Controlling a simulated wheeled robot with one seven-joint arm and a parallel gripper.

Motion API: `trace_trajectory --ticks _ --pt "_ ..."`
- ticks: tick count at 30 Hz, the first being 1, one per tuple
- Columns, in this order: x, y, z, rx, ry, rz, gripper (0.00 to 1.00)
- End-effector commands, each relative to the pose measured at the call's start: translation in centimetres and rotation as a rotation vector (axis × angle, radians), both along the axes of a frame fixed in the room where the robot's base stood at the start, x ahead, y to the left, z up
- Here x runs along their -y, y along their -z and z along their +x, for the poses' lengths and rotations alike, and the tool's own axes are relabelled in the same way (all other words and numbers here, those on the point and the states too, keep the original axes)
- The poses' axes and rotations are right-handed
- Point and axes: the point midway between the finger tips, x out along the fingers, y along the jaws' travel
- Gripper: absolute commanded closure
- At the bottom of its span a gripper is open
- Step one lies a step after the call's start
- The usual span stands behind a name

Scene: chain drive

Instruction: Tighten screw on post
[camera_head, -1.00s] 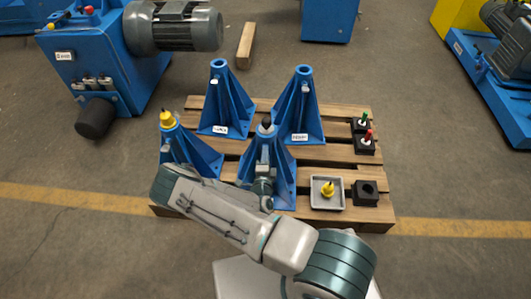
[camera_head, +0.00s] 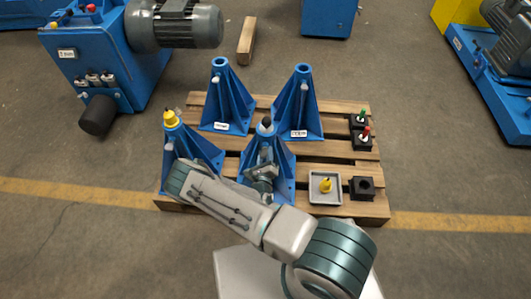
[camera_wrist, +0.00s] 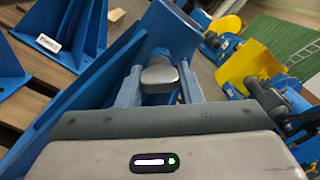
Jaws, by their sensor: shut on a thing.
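The front middle blue post (camera_head: 277,158) stands on the pallet with a dark, grey-collared piece (camera_head: 266,125) in its top. My gripper (camera_head: 262,170) is at the near side of this post, partly hidden by my arm. In the wrist view my gripper (camera_wrist: 162,84) has one finger on each side of a rounded grey screw head (camera_wrist: 158,72) and is shut on it. The screw points into the blue post (camera_wrist: 168,30); its shaft is mostly hidden behind the head.
Blue posts stand at back left (camera_head: 222,95), back right (camera_head: 301,105) and front left (camera_head: 178,150), the last with a yellow cap. A grey tray (camera_head: 313,197) with a yellow piece and black blocks (camera_head: 362,189) lie on the pallet's right side.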

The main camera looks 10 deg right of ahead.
Motion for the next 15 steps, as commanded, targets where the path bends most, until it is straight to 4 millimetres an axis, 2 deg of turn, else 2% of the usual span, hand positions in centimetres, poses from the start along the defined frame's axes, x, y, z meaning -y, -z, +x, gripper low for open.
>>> trace_trajectory --ticks 15 --pt "-0.29 0.06 -0.07 0.141 -0.001 0.446 0.90"
